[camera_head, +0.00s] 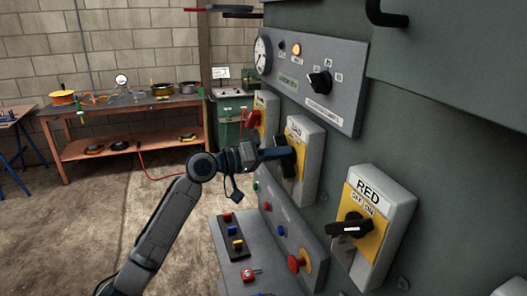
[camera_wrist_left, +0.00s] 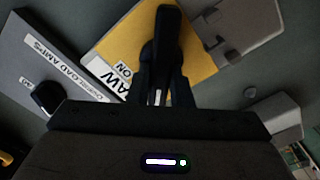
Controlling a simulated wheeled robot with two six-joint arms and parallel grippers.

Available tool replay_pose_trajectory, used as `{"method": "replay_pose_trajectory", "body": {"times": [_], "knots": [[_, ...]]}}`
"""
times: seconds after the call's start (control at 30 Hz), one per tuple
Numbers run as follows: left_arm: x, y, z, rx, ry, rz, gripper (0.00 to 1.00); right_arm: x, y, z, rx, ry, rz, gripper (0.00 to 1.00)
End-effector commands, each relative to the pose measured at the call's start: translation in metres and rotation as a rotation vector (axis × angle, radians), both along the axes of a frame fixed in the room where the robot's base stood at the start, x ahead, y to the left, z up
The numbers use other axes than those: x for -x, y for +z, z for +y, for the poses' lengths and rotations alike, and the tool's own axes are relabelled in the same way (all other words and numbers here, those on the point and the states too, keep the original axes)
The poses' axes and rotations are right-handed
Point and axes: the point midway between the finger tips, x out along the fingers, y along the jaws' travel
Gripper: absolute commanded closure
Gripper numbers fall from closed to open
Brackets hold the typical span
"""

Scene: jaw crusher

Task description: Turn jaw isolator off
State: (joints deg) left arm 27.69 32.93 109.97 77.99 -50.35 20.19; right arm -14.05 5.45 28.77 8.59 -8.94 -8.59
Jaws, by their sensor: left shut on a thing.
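The jaw isolator (camera_head: 309,168) is the middle grey box with a yellow plate and black rotary handle on the green machine panel. Its label is hard to read in the head view; in the left wrist view the isolator (camera_wrist_left: 215,60) shows "AW" and "ON". My left gripper (camera_head: 283,154) reaches it from the left and is shut on the black handle (camera_wrist_left: 163,35). In the left wrist view both fingers (camera_wrist_left: 165,95) are around the handle, which runs nearly upright there. The gripper hides part of the handle and its dial marks in the head view. My right gripper is not seen.
A similar isolator (camera_head: 385,205) with a black handle is nearer on the right; another with a red handle (camera_head: 252,119) is behind. A gauge and selector panel (camera_head: 312,90) sits above. Below are a button panel (camera_head: 290,229) with a red mushroom button (camera_head: 297,263) and a button console (camera_head: 236,262).

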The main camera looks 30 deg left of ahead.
Motion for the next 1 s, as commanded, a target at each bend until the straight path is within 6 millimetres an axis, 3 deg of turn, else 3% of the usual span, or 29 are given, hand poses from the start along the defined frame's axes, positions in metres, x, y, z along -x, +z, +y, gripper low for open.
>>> {"method": "replay_pose_trajectory", "body": {"times": [0.2, 0.23, 0.33, 0.73, 1.0], "knots": [[0.001, 0.002, -0.001, 0.004, -0.003, -0.003, 1.00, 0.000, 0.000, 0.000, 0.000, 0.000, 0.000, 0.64], [0.001, 0.002, -0.001, 0.004, -0.003, -0.003, 0.77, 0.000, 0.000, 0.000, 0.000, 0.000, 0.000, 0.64], [0.001, 0.001, -0.001, 0.003, -0.003, -0.002, 0.60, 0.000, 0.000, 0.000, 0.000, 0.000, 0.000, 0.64], [0.004, -0.002, 0.003, 0.000, -0.001, 0.000, 0.60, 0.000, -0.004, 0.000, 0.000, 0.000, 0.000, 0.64], [0.027, -0.003, 0.021, 0.014, -0.013, 0.005, 0.60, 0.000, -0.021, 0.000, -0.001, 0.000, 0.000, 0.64]]}}
